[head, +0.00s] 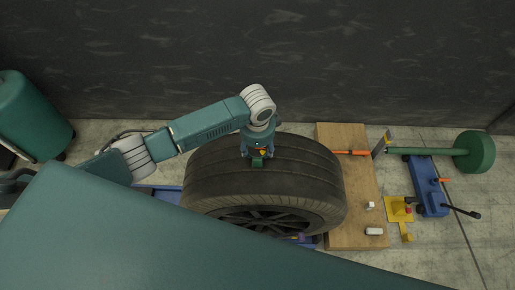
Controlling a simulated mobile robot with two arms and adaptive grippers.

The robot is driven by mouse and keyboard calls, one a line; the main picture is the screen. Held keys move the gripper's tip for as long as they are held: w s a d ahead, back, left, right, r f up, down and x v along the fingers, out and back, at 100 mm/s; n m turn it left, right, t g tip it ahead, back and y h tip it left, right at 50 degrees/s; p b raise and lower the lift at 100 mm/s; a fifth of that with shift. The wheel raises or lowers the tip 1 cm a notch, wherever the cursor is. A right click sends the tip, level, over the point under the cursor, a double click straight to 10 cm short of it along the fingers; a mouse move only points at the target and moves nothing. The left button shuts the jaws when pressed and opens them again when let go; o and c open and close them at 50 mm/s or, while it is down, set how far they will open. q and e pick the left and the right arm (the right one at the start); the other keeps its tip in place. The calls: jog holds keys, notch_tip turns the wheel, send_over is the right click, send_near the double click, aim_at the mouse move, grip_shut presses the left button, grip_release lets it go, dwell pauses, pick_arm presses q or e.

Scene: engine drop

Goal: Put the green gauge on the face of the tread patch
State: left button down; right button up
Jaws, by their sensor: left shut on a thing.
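A big dark tyre (310,175) on a spoked rim stands in the middle of the head view, its tread facing up. My left gripper (258,160) is over the upper part of the tread, pointing down. It is shut on the green gauge (257,163), a small green piece at its fingertips. I cannot tell whether the gauge touches the tread. I cannot make out the tread patch's edges; the gripper may cover part of it. My right gripper is not in view.
A wooden board (345,232) lies right of the tyre, with small white blocks (373,231) and an orange-handled tool (350,152). Beyond are a yellow stand (398,211), a blue jack (428,186) and a green round-ended bar (474,152). A dark wall stands behind.

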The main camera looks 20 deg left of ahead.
aim_at(257, 150)
pick_arm(q)
jog(key=c, duration=0.7)
grip_release()
jog(key=shift+f, duration=0.1)
jog(key=shift+c, duration=0.2)
notch_tip(257, 150, up, 12)
jog(key=s+b, duration=0.1)
jog(key=shift+s+d, duration=0.15)
jog(key=shift+d, duration=0.05)
